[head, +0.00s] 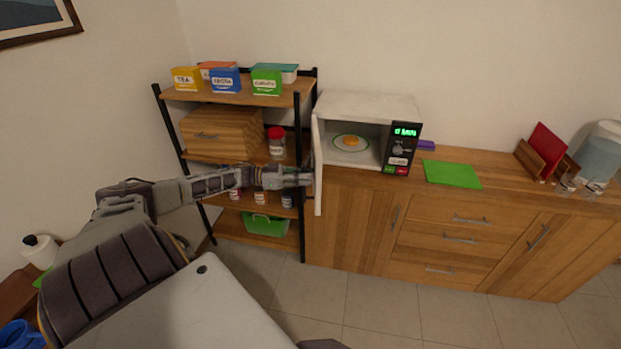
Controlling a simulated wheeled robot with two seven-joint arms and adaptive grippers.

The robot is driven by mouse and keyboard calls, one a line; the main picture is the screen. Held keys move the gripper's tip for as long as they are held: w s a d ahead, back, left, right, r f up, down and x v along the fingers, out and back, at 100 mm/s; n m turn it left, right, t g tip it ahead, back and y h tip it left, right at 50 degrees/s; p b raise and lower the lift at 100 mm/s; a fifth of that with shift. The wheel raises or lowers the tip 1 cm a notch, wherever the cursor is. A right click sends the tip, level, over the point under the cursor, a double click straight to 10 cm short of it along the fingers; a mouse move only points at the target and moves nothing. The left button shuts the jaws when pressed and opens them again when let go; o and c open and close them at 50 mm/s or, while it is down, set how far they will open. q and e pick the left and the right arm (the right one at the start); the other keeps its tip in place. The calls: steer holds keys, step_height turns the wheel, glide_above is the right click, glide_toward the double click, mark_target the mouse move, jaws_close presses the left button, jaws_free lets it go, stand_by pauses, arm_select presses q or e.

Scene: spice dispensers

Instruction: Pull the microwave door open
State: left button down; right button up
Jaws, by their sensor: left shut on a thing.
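The white microwave (371,106) stands on the left end of the wooden counter. Its door (318,190) is swung open to the left and shows nearly edge-on, pointing toward me. A plate with food (349,143) is visible inside the cavity. The control panel (401,148) with a green display is on the microwave's right side. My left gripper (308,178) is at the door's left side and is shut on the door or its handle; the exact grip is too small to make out. My right gripper is not in view.
A shelf rack (239,91) with tea boxes, a bread box (224,134) and jars stands left of the microwave, behind my left arm. A green board (452,174) lies on the counter to the right. The floor (380,310) before the cabinets is clear.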

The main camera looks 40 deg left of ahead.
arm_select(q)
steer(key=shift+s+a+r, duration=0.15)
steer(key=shift+s+a, duration=0.25)
steer(key=shift+a, duration=0.3)
steer(key=shift+s+a+r, duration=0.15)
steer(key=shift+s+a, duration=0.2)
steer(key=shift+a, duration=0.35)
steer(key=shift+s+a+r, duration=0.15)
steer(key=shift+s+a, duration=0.25)
steer(key=shift+a, duration=0.3)
steer(key=c, duration=1.5)
jaws_free()
steer(key=shift+o, duration=0.2)
steer(key=shift+d+f, duration=0.1)
steer(key=shift+d, duration=0.05)
steer(key=shift+s+f, duration=0.15)
steer(key=v, duration=1.2)
